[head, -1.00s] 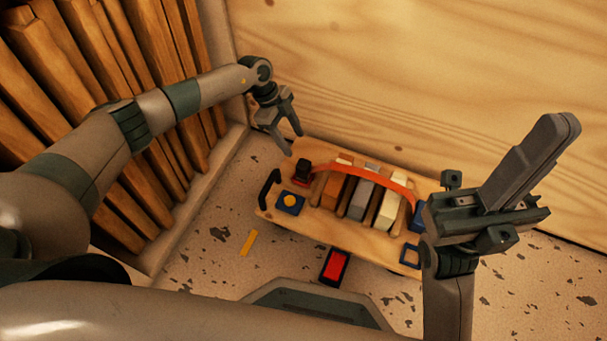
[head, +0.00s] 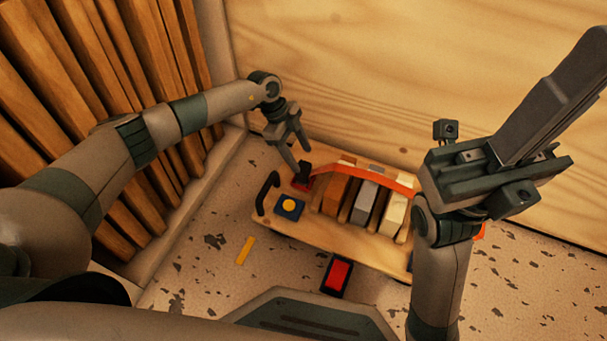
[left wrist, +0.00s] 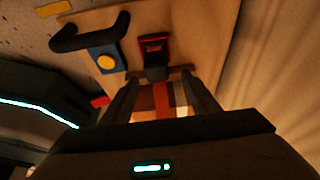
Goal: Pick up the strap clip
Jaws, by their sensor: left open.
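The strap clip (head: 302,179), a black block at a red seat, is at the left end of an orange strap (head: 378,176) on a wooden board (head: 320,232). In the left wrist view the clip (left wrist: 155,62) shows dark in front of its red seat. My left gripper (head: 300,160) is open and empty, pointing down close above the clip. In the left wrist view its two fingers (left wrist: 165,80) are apart, with the strap running between them. I cannot tell whether a finger touches the clip. My right gripper (head: 490,170) is at the right, covering the board's right end.
The strap arches over brown, grey and cream blocks (head: 366,202). A black handle (head: 267,193) and a blue block with a yellow button (head: 289,206) are left of them. A red-and-black block (head: 336,275) and yellow strip (head: 245,250) lie in front. A wooden wall (head: 400,80) stands behind.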

